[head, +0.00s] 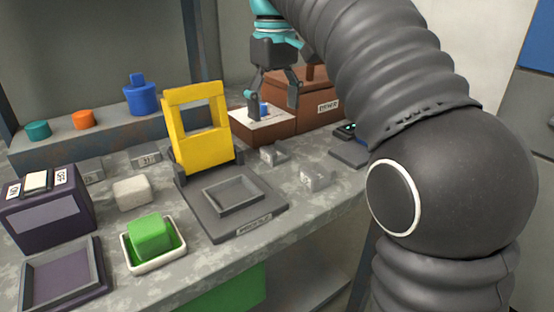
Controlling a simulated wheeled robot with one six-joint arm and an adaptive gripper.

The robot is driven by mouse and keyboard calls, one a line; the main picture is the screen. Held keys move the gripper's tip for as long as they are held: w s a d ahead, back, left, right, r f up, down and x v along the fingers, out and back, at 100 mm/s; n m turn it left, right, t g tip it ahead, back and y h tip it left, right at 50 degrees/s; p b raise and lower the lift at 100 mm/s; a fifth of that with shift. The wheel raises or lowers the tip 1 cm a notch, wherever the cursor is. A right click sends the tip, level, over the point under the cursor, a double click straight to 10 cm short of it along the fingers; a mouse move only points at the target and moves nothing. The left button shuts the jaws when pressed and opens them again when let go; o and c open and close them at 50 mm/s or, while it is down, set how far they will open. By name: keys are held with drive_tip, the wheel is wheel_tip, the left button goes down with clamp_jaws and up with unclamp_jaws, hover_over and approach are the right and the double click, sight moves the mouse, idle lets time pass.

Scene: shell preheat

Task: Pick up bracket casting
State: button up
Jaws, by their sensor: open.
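My gripper (272,103) is open at the back of the bench, fingers pointing down, over the pale top of a brown box. A small blue piece (263,109) stands on that pale top, near and partly behind the left finger. I cannot tell whether the finger touches it. No part is clearly marked as the bracket casting, and I cannot tell whether the blue piece is it. My gripper holds nothing that I can see.
The brown box (287,123) bears a white label. A yellow frame (175,133) stands on a dark base (265,213) in mid-bench. In front are a green block (151,234) in a white tray (142,267), a white block (132,192) and a purple box (45,220). Coloured pieces line a back ledge (60,148).

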sight(276, 153)
wheel_tip(276, 153, down, 8)
drive_tip(key=shift+f+b, duration=0.1)
drive_tip(key=shift+b, duration=0.95)
drive_tip(key=c, duration=1.3)
